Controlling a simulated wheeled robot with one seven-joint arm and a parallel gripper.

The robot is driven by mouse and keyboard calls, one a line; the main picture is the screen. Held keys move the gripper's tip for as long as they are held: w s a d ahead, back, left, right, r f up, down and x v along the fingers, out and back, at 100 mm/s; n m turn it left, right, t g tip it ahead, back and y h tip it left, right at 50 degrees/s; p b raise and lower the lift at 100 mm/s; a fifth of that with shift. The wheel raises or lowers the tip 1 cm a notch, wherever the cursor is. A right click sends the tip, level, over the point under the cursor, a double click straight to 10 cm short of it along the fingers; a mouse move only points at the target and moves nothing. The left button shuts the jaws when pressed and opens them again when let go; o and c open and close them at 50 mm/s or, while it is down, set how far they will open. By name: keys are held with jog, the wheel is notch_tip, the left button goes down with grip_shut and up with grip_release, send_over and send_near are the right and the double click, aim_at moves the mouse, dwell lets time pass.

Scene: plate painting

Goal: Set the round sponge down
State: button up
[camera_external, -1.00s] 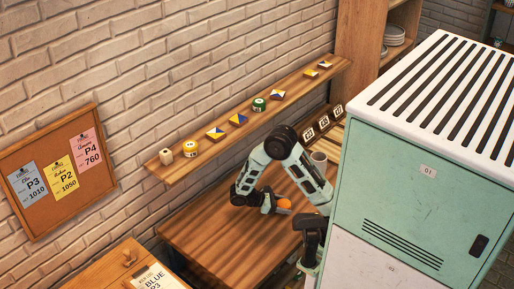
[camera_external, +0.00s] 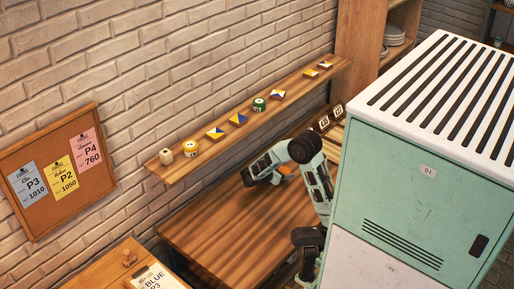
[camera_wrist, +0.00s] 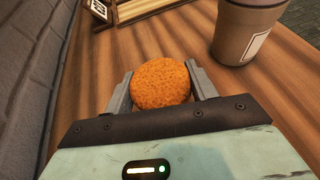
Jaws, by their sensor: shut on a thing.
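The round sponge (camera_wrist: 161,84) is an orange, rough-textured disc. In the wrist view it sits between the two grey fingers of my gripper (camera_wrist: 160,90), which is shut on it. In the external view my gripper (camera_external: 281,171) is over the far part of the wooden table (camera_external: 222,242), under the shelf. An orange bit of the sponge (camera_external: 286,169) shows there, partly hidden by my arm. I cannot tell whether the sponge touches the table.
A cup with a pale label (camera_wrist: 245,30) stands on the table just right of the sponge. A wooden rack with numbered tiles (camera_wrist: 103,9) is beyond. The brick wall (camera_wrist: 35,60) is close on the left. A shelf (camera_external: 172,172) with small blocks runs above the table.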

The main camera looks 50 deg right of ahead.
jog(key=shift+f+b, duration=0.55)
jog(key=shift+f, duration=1.45)
jog(key=shift+f, duration=0.1)
jog(key=o, duration=1)
jog(key=shift+c, duration=0.2)
jog(key=p+v, duration=0.2)
jog(key=v, duration=1)
